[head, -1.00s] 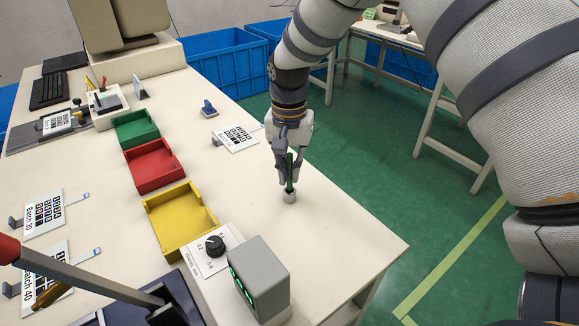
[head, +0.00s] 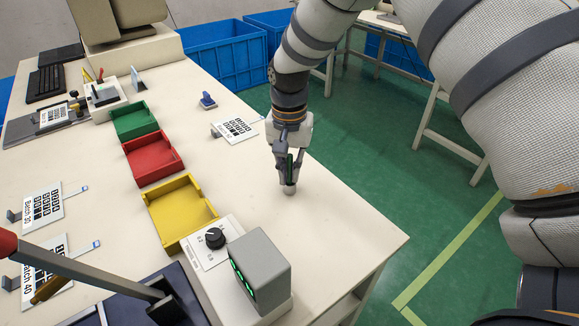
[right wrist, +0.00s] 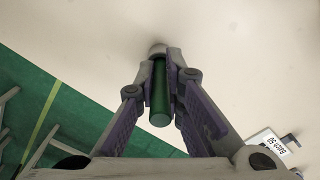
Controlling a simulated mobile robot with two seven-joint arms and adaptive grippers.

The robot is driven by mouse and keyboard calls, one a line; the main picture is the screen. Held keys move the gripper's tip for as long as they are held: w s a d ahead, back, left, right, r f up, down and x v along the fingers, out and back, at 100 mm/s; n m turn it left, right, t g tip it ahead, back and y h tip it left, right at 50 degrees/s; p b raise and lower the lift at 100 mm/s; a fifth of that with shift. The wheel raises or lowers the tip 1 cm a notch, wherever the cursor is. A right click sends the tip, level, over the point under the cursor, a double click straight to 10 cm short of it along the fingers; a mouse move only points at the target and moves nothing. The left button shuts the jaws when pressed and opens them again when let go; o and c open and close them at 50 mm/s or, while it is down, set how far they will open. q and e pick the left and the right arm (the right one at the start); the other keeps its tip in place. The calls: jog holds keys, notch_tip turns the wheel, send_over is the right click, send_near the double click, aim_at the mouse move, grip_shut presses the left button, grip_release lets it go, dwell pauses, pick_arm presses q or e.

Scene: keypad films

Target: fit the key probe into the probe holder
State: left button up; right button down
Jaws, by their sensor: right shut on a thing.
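The key probe is a dark green rod (head: 290,165) held upright between the fingers of my right gripper (head: 289,182). In the right wrist view the probe (right wrist: 160,95) sits between both fingers, its round near end toward the camera. The probe holder is a small pale grey cylinder (head: 289,191) standing on the table, directly under the fingertips. It also shows in the right wrist view (right wrist: 157,48), at the far end of the probe. The fingertips are close around the holder's top and hide the probe's lower end, so its depth in the holder cannot be told. My left gripper is out of view.
Green (head: 134,121), red (head: 178,165) and yellow (head: 213,213) trays stand left of the gripper. A grey box with a green display (head: 262,262) and a dial panel (head: 209,254) are nearer. A batch card (head: 234,131) lies behind. The table around the holder is clear.

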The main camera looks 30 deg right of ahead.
jog(key=c, duration=1.6)
grip_release()
notch_tip(320, 180, up, 12)
jog(key=shift+f, duration=0.1)
